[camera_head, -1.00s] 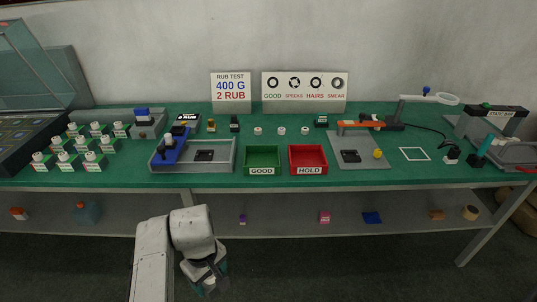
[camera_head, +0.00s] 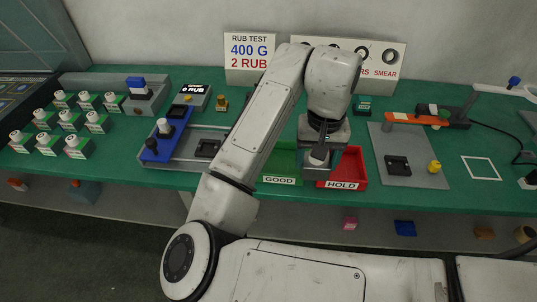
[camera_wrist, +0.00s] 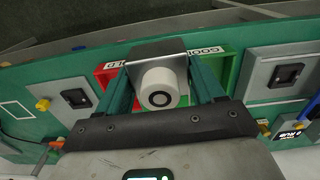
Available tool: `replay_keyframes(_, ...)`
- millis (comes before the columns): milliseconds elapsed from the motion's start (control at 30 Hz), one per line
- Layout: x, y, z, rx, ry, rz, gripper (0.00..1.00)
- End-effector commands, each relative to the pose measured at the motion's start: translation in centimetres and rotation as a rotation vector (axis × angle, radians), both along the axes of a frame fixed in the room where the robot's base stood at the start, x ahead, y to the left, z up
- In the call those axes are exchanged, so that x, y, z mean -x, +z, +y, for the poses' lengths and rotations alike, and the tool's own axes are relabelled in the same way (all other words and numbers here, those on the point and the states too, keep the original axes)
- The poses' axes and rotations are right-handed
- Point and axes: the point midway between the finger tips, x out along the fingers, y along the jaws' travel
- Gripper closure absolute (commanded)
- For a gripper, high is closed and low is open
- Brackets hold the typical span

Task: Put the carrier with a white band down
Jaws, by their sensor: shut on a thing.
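My gripper (camera_wrist: 160,90) is shut on a carrier with a round white cap bearing a dark ring (camera_wrist: 159,88). In the wrist view the cap sits between the two teal fingers, with a grey block face beyond it. In the head view my gripper (camera_head: 319,150) holds the carrier above the meeting edges of the green GOOD tray (camera_head: 280,181) and the red HOLD tray (camera_head: 343,184). Whether it touches either tray is not clear. I cannot make out a white band on it.
Several green carriers with white caps (camera_head: 70,120) stand at the left. A grey rub fixture with a blue part (camera_head: 165,140) is left of the trays. A grey plate (camera_head: 405,170) with a yellow knob (camera_head: 434,166) and an empty white-outlined square (camera_head: 482,168) lie right.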

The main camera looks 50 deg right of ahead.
Motion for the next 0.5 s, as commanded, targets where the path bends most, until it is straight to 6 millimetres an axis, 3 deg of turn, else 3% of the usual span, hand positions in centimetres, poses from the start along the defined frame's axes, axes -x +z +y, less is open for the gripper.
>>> replay_keyframes(133, -1.2, -0.6, -0.7, -0.001, -0.022, 0.001, 0.66)
replay_keyframes(500, -8.9, -4.5, -2.8, -0.005, -0.02, 0.002, 0.66)
